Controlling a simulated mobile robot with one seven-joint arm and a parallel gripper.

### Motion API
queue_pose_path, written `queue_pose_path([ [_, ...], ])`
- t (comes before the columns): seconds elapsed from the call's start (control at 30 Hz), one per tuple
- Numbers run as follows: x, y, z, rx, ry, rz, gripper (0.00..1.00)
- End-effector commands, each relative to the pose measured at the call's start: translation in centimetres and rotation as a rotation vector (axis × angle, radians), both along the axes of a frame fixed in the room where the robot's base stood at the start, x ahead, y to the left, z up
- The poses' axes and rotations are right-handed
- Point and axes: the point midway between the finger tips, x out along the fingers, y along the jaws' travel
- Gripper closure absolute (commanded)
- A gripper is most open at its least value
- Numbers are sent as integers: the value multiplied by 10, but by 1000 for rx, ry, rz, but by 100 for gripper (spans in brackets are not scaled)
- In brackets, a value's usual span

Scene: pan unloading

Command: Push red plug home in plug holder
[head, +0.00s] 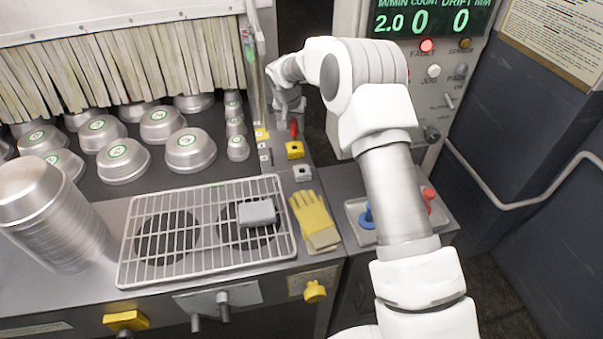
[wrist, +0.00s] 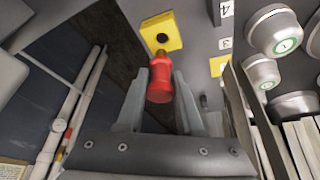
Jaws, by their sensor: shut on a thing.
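The red plug (wrist: 160,80) is between the two fingers of my gripper (wrist: 158,105) in the wrist view, and the jaws are shut on it. Its narrow end points at the dark hole in a yellow plug holder (wrist: 172,28). I cannot tell whether the tip touches the holder or enters the hole. In the head view, my gripper (head: 292,112) is low at the right end of the pan bay, with the red plug (head: 294,128) just behind the yellow holder (head: 294,150). My wrist partly hides this spot.
Pans (head: 123,160) stand left of a clear upright guard. A tray (head: 353,210) with blue and red items is right. The control panel (head: 440,80) stands close behind my arm.

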Motion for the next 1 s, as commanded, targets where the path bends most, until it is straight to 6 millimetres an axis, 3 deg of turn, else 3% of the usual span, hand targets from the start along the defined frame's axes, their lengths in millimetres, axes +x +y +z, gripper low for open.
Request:
queue_pose_path([
  [0.37, -6, 1, 3, -2, 0, 6, 100],
  [0.8, -73, -11, 19, -7, 0, 13, 100],
  [1.0, -94, -18, 22, -1, -1, 3, 100],
])
